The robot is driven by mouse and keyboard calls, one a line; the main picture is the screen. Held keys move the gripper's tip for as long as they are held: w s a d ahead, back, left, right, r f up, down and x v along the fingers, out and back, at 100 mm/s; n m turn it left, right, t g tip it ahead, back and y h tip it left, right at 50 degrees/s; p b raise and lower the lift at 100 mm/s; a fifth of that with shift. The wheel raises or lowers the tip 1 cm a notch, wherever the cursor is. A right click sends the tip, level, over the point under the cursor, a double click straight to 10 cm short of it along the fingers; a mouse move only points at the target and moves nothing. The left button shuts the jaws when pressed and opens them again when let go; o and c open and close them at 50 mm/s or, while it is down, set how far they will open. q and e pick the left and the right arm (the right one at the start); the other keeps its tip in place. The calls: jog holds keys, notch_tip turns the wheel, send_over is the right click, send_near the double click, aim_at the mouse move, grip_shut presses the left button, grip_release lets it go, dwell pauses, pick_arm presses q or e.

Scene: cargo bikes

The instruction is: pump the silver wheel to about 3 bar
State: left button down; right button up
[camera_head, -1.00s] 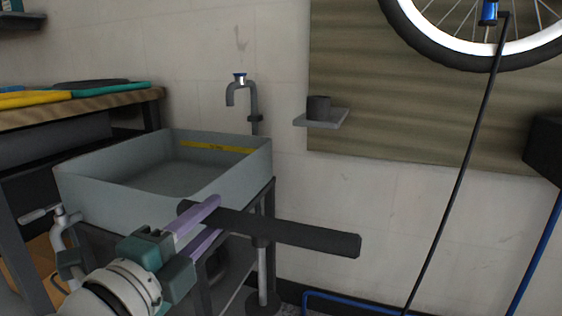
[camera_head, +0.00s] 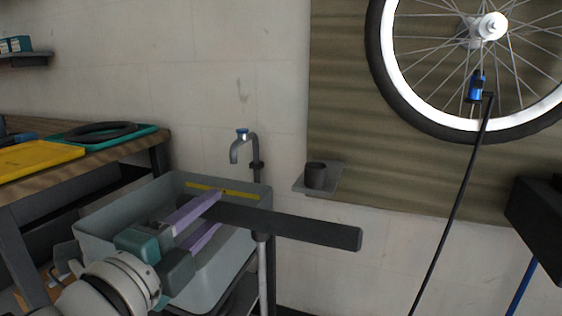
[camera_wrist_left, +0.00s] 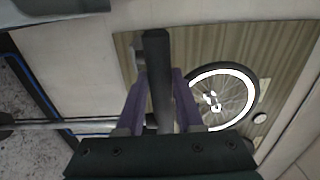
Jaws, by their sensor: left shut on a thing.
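A wheel (camera_head: 400,90) with a pale rim, black tyre and silver spokes hangs before a wooden panel, cut off at the top right of the head view; it also shows in the wrist view (camera_wrist_left: 246,90). A blue pump head (camera_head: 476,86) sits by the rim among the spokes, with a black hose (camera_head: 452,215) running down from it. My left gripper (camera_head: 212,212) is shut on the dark pump handle (camera_head: 300,228), which also lies between the fingers in the wrist view (camera_wrist_left: 158,80). A silver rod (camera_head: 262,275) runs down below the handle. The pump base and any gauge are out of view.
A grey basin (camera_head: 95,222) stands behind my left gripper, under a tap (camera_head: 250,150). A workbench (camera_head: 165,135) with a yellow item (camera_head: 40,157) is at left. A small shelf (camera_head: 330,185) holds a dark cup (camera_head: 316,175). A dark block (camera_head: 538,225) is at right.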

pick_arm(q)
notch_tip(320, 180, down, 26)
jog(key=b, duration=2.4)
jog(key=shift+f+b, duration=0.15)
jog(key=shift+b, duration=0.2)
jog(key=c, duration=1)
grip_release()
jog(key=shift+a+f, duration=0.1)
jog(key=shift+f, duration=0.1)
jog(key=shift+o, duration=0.7)
jog(key=shift+r, duration=0.3)
jog(key=o, duration=0.7)
jog(key=shift+r, duration=0.25)
jog(key=shift+c, duration=0.2)
